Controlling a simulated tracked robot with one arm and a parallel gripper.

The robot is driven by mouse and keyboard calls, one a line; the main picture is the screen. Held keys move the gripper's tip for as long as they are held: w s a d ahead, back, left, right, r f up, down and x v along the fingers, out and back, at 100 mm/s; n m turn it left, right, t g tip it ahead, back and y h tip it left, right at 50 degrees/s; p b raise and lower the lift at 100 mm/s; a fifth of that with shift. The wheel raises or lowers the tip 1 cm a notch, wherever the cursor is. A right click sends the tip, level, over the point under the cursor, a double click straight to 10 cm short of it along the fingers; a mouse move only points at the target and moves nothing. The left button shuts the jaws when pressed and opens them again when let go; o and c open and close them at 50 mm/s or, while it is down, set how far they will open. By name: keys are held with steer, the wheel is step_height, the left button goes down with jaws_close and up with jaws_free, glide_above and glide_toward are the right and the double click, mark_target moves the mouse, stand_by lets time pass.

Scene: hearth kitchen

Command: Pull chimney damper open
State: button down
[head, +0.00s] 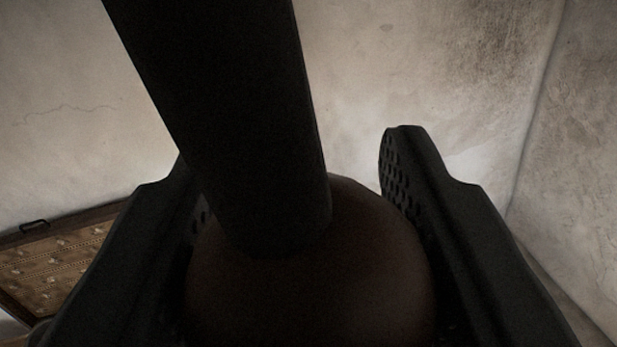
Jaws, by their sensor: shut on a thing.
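A dark brown rounded knob (345,265) sits between the two fingers of my gripper (300,215) at the bottom middle of the head view. A thick black bar (225,110) runs from the top of the view down to the knob, leaning slightly. The knob and bar look like the damper's handle. My gripper is shut on the knob, with a finger on each side of it. The bar partly hides the left finger and the knob's upper left. Where the bar ends above is out of view, and the damper plate is not visible.
A stained plaster wall (440,60) stands behind, meeting another wall (580,160) at a corner on the right. At the lower left is a framed, patterned panel (60,265) with a small dark handle (34,227). The space around the fingers looks clear.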

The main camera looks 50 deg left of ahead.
steer(key=shift+f, duration=1.3)
steer(key=c, duration=0.9)
jaws_free()
steer(key=shift+w+d, duration=0.1)
steer(key=shift+s+d+r+b, duration=0.1)
steer(key=shift+s+d+b, duration=0.25)
steer(key=shift+s, duration=0.15)
steer(key=b+v, duration=0.1)
steer(key=v, duration=1.1)
steer(key=shift+s+d+b, duration=0.25)
steer(key=shift+b, duration=0.15)
